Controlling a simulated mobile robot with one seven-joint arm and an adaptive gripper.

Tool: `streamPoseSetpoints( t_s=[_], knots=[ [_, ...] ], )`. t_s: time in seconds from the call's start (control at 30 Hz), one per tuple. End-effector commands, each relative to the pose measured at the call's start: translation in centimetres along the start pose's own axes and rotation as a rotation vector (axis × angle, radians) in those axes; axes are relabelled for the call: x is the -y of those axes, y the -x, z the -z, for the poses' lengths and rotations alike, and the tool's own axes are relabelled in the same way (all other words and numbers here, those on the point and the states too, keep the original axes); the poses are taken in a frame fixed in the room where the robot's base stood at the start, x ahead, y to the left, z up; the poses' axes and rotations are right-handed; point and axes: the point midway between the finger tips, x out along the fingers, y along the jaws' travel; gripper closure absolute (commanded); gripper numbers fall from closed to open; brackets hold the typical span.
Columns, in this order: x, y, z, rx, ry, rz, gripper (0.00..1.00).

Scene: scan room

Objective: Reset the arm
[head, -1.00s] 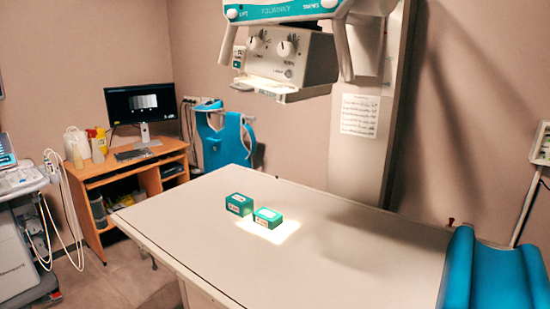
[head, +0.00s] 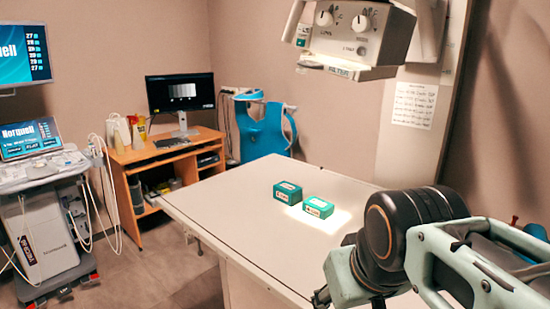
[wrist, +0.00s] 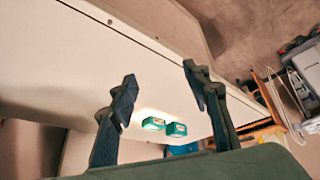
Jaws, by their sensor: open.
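My arm reaches into the lower right of the head view, in front of the white exam table (head: 235,215). My gripper (wrist: 158,92) shows in the wrist view with its two dark fingers spread wide and nothing between them. In the head view the fingers cannot be made out clearly. Two small green boxes stand side by side on the table: a left one (head: 287,192) and a right one (head: 318,208), the right one in a bright patch of light. They also show beyond the fingers in the wrist view, well apart from them.
An x-ray head (head: 350,35) hangs above the table. A wooden desk (head: 165,155) with a monitor (head: 180,92) stands at the back left. A medical cart (head: 45,205) with hanging cables stands at the far left. A blue apron (head: 265,130) hangs behind the table. Floor between cart and table is clear.

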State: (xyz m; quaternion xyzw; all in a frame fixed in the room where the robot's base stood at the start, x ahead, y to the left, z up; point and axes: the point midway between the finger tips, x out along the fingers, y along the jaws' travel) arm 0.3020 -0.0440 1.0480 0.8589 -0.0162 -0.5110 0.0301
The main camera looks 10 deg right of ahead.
Motion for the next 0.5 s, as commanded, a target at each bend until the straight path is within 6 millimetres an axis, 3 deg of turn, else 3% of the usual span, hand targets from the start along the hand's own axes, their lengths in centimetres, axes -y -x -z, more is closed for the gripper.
streamPoseSetpoints(
  t_s=[0.1,0.13,0.5],
  knots=[
    [5.2,-0.7,-2.2,0.005,-0.039,0.062,0.56],
    [4.7,1.0,-1.0,0.004,-0.042,0.060,0.56],
    [3.9,8.6,3.2,0.006,-0.036,0.058,0.56]
  ],
)
